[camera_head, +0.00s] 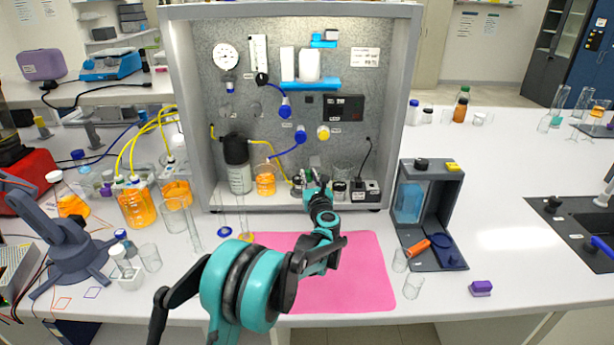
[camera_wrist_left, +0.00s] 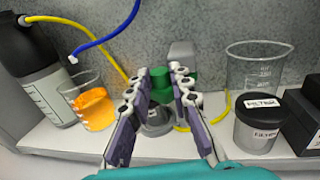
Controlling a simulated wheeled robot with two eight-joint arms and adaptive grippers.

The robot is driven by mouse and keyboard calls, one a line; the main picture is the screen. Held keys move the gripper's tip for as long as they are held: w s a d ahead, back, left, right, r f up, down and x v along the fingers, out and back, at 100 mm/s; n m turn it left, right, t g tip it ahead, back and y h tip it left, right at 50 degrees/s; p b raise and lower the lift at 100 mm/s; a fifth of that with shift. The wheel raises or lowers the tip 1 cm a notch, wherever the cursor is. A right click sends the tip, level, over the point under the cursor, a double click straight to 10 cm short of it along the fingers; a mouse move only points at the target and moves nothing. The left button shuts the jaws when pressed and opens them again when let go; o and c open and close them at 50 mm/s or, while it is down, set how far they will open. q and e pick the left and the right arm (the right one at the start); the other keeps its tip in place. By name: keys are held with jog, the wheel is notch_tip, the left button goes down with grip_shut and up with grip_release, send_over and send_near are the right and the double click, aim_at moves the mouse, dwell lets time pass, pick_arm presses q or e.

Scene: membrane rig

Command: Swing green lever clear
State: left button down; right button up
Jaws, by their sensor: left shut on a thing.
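The green lever (camera_wrist_left: 160,78) shows in the left wrist view as a green piece on top of a grey round fitting (camera_wrist_left: 157,122), close to the cabinet's back wall. My left gripper (camera_wrist_left: 158,84) has its two fingers on either side of the green piece, shut on it. In the head view my left gripper (camera_head: 313,188) reaches into the bottom of the grey cabinet (camera_head: 191,110), and its fingers and arm hide most of the lever. My right gripper is in neither view.
A beaker with orange liquid (camera_wrist_left: 95,108) and a black-capped bottle (camera_wrist_left: 40,75) stand left of the gripper. A clear beaker (camera_wrist_left: 256,68) and a dark-lidded filter jar (camera_wrist_left: 259,122) stand right. A yellow tube (camera_wrist_left: 95,42) runs close by. The pink mat (camera_head: 365,270) is clear.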

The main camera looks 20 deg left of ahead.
aim_at(310, 171)
pick_arm(q)
jog(key=d+n+g+y, duration=0.2)
jog(key=y, duration=0.1)
jog(key=shift+w+n+y+p, duration=0.15)
jog(key=shift+n+y+p, duration=0.15)
jog(key=shift+p, duration=0.05)
jog(key=n+g+y, duration=0.1)
jog(key=d+n+g+y+p, duration=0.1)
jog(key=g+y, duration=0.1)
jog(key=shift+w+d+n, duration=0.1)
jog(key=shift+w+n, duration=0.1)
jog(key=shift+n, duration=0.2)
jog(key=shift+w+d+n+g+y+p, duration=0.1)
jog(key=shift+d+n+g+y+p, duration=0.1)
jog(key=shift+n+g+y+p, duration=0.4)
jog(key=shift+w+d+n+g+y+p, duration=0.15)
jog(key=shift+n+g, duration=0.25)
jog(key=shift+g, duration=0.45)
jog(key=shift+w+d+n+g+y+p, duration=0.1)
jog(key=shift+d+n+g+y+p, duration=0.1)
jog(key=shift+n+g+y+p, duration=0.4)
jog(key=shift+w+d+g, duration=0.1)
jog(key=shift+g, duration=0.55)
jog(key=c, duration=1.4)
grip_release()
jog(key=shift+o, duration=0.2)
